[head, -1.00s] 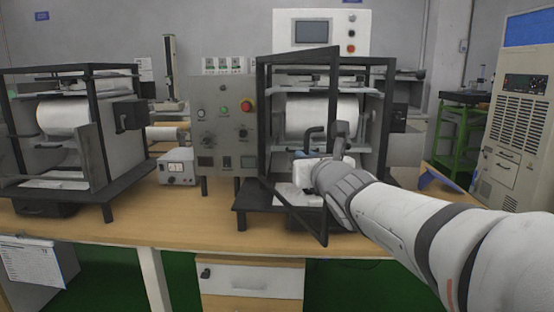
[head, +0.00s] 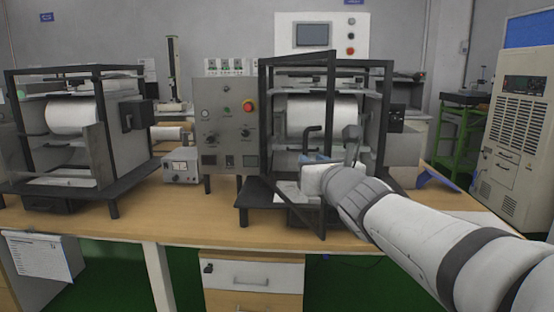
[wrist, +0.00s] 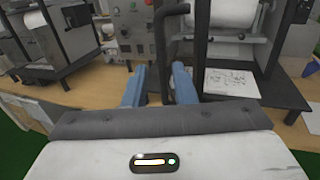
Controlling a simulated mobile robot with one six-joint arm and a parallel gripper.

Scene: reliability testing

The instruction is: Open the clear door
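The clear door (head: 330,90) is a dark-framed panel on the middle machine. It stands ajar, its left edge at the machine and its right edge swung out toward me. Its dark bar handle (head: 312,138) shows in front of the white roll, and also in the wrist view (wrist: 162,45). My gripper (head: 316,158) is at the handle's lower part. In the wrist view its two blue fingers (wrist: 160,86) are apart, with the handle bar between them and a visible gap on each side. The fingertips are partly hidden in the head view, and contact cannot be told.
A grey control box (head: 226,125) with knobs and a red button stands left of the door. A similar machine (head: 125,145) stands at far left, with a small white meter (head: 180,170) between. A drawer (head: 253,275) is under the wooden bench (head: 185,222).

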